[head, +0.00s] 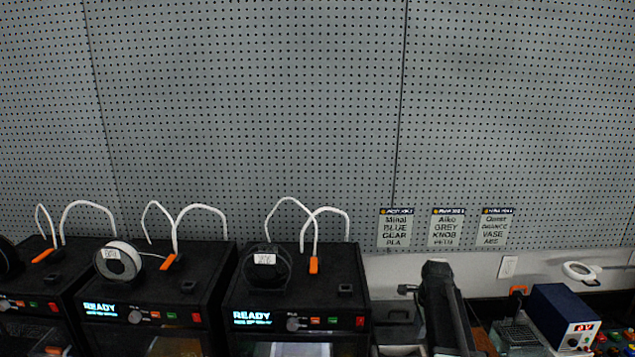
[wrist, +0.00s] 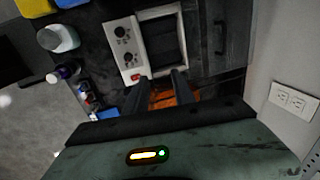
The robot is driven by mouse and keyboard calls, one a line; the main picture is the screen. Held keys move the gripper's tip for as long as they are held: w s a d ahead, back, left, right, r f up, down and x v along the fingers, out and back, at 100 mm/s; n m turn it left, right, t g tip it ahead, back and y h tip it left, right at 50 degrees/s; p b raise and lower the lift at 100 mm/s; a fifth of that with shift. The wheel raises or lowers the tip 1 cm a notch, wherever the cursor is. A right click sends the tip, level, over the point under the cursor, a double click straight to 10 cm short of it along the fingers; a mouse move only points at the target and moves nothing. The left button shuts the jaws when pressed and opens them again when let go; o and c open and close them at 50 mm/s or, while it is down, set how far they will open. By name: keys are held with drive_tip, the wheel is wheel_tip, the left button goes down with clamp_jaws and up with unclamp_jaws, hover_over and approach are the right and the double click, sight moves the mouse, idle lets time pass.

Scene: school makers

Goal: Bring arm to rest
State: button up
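My gripper (wrist: 162,88) shows in the wrist view as two dark fingers standing apart. An orange patch shows between and beyond them; I see no object clearly held. A grey-green housing with a lit yellow and green indicator fills the bottom of that view. In the head view my dark arm (head: 443,305) rises at the lower middle right, in front of the wall; its fingertips cannot be made out there.
Several black printers stand at left, the nearest (head: 297,290) left of my arm. A blue power supply (head: 562,318) stands at right. A white-fronted device (wrist: 126,48) and bottles (wrist: 58,38) show in the wrist view. Three signs (head: 446,228) hang on the pegboard (head: 250,100).

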drive_tip(key=s+a+f+n+g+b, duration=0.1)
drive_tip(key=s+a+f+n+b, duration=0.4)
drive_tip(key=s+a+n, duration=0.2)
drive_tip(key=s+a+f+n+g+b, duration=0.1)
drive_tip(key=s+a+f+n+b, duration=0.4)
drive_tip(key=s+n, duration=0.6)
drive_tip(key=s+a+f, duration=0.1)
drive_tip(key=a, duration=0.1)
drive_tip(key=shift+s+a, duration=0.2)
drive_tip(key=shift+a, duration=0.1)
